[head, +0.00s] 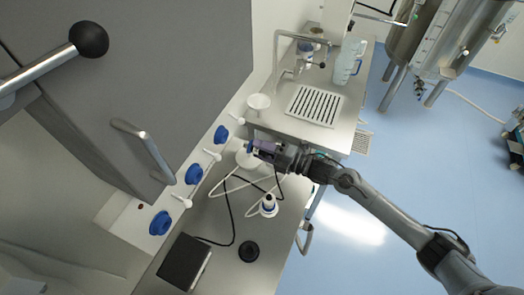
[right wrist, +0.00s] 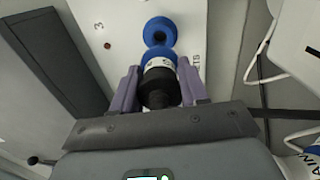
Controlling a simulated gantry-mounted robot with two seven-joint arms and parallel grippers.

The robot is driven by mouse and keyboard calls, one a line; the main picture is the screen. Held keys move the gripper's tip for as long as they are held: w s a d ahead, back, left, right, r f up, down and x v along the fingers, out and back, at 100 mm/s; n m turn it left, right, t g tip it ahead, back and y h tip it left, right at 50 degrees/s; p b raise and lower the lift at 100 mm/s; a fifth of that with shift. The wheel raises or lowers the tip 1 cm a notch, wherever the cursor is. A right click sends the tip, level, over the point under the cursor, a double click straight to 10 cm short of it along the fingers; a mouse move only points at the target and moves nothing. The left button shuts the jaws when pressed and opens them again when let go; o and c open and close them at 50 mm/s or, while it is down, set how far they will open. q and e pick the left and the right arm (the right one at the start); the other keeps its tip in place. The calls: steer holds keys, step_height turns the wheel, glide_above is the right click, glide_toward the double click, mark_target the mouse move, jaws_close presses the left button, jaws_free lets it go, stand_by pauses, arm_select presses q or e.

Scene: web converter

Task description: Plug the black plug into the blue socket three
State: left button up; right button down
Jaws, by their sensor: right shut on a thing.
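My right gripper (head: 256,149) has its purple fingers closed around a plug (right wrist: 160,82), and it also shows in the right wrist view (right wrist: 158,88). The plug has a black rear, a white lettered band and a blue front. A blue round socket (right wrist: 160,31) lies just beyond the plug's front in the wrist view, with a "3" printed to its left. Plug and socket overlap there; I cannot tell whether they touch. In the head view the gripper is right of the upper blue socket (head: 221,134), with a gap between. My left gripper is not in view.
Two more blue sockets (head: 194,174) (head: 160,223) sit along the white panel, with white handles beside them. A white-and-blue plug (head: 268,206), a black disc (head: 249,251) and a black box (head: 185,262) are on the steel bench. Black and white cables cross it.

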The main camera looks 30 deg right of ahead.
mark_target(246, 144)
arm_select(q)
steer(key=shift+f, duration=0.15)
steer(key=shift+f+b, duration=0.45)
steer(key=shift+b, duration=0.15)
arm_select(e)
steer(key=shift+x, duration=0.9)
arm_select(q)
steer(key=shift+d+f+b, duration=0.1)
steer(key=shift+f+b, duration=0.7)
steer(key=shift+b, duration=0.05)
arm_select(e)
steer(key=shift+x, duration=1.8)
arm_select(q)
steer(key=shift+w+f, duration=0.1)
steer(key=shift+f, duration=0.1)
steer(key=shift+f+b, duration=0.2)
steer(key=shift+b, duration=0.2)
arm_select(e)
steer(key=shift+w+a, duration=0.2)
steer(key=shift+w, duration=0.2)
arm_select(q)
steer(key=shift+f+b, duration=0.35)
arm_select(e)
steer(key=shift+w+a, duration=0.45)
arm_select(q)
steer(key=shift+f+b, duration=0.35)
arm_select(e)
steer(key=shift+w+a, duration=0.35)
steer(key=shift+w, duration=0.15)
